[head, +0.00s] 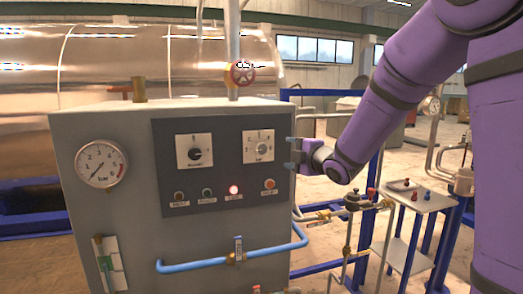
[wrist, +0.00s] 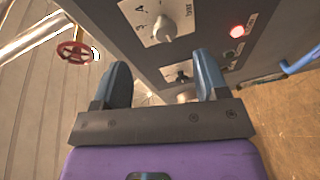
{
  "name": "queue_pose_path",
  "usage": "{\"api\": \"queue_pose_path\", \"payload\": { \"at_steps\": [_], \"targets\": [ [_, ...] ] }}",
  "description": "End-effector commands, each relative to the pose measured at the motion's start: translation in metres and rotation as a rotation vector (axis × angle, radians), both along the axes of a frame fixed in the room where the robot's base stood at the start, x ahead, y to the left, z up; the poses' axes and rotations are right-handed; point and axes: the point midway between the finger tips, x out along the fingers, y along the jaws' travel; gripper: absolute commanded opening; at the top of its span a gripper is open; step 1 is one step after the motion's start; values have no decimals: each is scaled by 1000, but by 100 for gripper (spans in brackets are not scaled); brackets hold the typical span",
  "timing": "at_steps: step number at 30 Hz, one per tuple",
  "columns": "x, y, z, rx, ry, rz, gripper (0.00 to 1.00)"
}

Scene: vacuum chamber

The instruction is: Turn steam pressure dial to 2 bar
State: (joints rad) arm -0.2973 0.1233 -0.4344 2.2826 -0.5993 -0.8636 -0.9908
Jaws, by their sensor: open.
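The steam pressure dial (head: 262,150) is a light knob on a white square plate marked "bar", on the right of the dark panel. It shows at the top of the wrist view (wrist: 163,28), with a 3 and a 4 legible beside it. Its exact setting is too small to read. My gripper (head: 291,152) is open at the panel's right edge, just right of the dial plate. In the wrist view my gripper (wrist: 160,64) has nothing between its fingers, and the dial lies beyond the fingertips, apart from them.
A second dial (head: 194,151) sits left on the panel, above a row of buttons with a lit red lamp (head: 234,189). A round gauge (head: 101,164) is at the left. A red valve wheel (head: 242,73) stands above the cabinet. A blue pipe (head: 200,265) crosses below.

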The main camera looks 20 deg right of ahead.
Motion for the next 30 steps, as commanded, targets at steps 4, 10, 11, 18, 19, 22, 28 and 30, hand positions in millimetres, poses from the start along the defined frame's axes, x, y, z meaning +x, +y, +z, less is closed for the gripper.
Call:
{"api": "queue_pose_path", "payload": {
  "at_steps": [4,10,11,18,19,22,28,30],
  "targets": [
    [11,13,-9,-80,-84,84,67],
    [19,21,-12,-108,-119,117,67],
    [21,22,-12,-109,-119,117,67],
    [56,37,-12,-107,-117,116,67],
    [61,39,-12,-107,-117,116,67],
    [77,46,-11,-108,-117,114,67],
    [101,56,-11,-106,-118,114,67],
    [106,58,-11,-106,-116,113,67]
  ]
}}
